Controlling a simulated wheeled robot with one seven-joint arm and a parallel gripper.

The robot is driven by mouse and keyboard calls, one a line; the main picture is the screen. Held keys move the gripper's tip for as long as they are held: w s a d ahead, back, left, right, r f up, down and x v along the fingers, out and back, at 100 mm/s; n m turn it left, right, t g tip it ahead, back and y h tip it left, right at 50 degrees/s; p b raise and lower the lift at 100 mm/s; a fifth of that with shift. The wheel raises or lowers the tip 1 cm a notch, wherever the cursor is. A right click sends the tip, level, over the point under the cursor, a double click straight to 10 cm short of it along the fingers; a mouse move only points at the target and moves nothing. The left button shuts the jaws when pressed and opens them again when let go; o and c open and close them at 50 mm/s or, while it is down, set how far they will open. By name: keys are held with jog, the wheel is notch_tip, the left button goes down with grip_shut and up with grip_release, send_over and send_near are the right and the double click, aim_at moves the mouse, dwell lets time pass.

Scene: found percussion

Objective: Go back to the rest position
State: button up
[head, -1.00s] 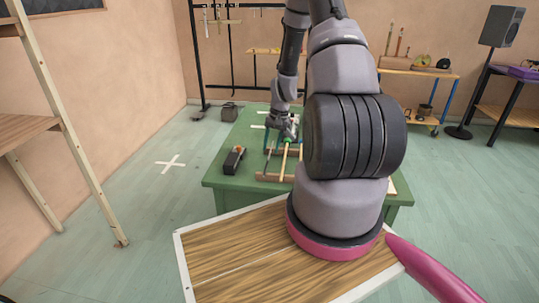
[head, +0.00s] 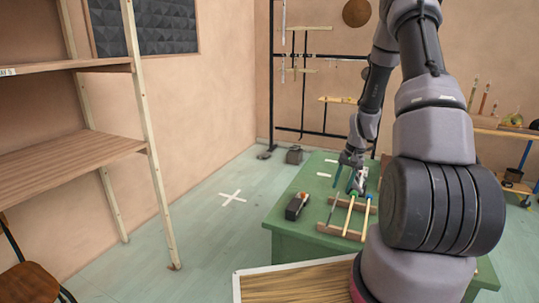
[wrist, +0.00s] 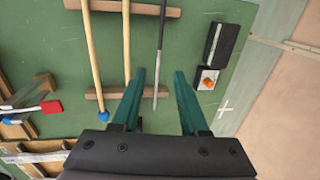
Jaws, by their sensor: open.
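My gripper (head: 354,188) is over the green table, above the far end of a wooden rack (head: 340,232). In the wrist view my gripper (wrist: 160,78) is open, its two green fingers apart with nothing held between them. Two light wooden sticks (wrist: 92,50) and a thin dark rod (wrist: 161,45) lie across the rack's two bars (wrist: 134,8). The rod's near end shows between the fingertips, seemingly below them. One stick has a blue end (wrist: 103,116); the other's near end is partly hidden by a finger. My arm covers the table's right side in the head view.
A black box (head: 297,206) with an orange part sits left of the rack on the green table (head: 290,235). Wooden shelves (head: 70,155) stand at the left. A red-headed tool (wrist: 50,107) lies at the wrist view's left. Floor around the white cross (head: 232,198) is clear.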

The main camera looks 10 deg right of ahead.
jog(key=s+a+r+t, duration=0.1)
jog(key=a+r, duration=0.2)
jog(key=r, duration=0.5)
jog(key=s+a+r+n+t, duration=0.1)
jog(key=s+a+r, duration=0.1)
jog(key=r, duration=0.6)
jog(key=s+a+r+t, duration=0.1)
jog(key=a+r, duration=0.2)
jog(key=r, duration=0.5)
jog(key=s+a+r+t, duration=0.1)
jog(key=s+a+r, duration=0.2)
jog(key=s+r, duration=0.4)
jog(key=s+a+r+n+t, duration=0.1)
jog(key=s+a+r, duration=0.3)
jog(key=s+r, duration=0.4)
jog(key=s+t, duration=0.1)
jog(key=s, duration=0.3)
jog(key=shift+s+a+n, duration=0.25)
jog(key=shift+a+n, duration=0.05)
jog(key=shift+r, duration=0.1)
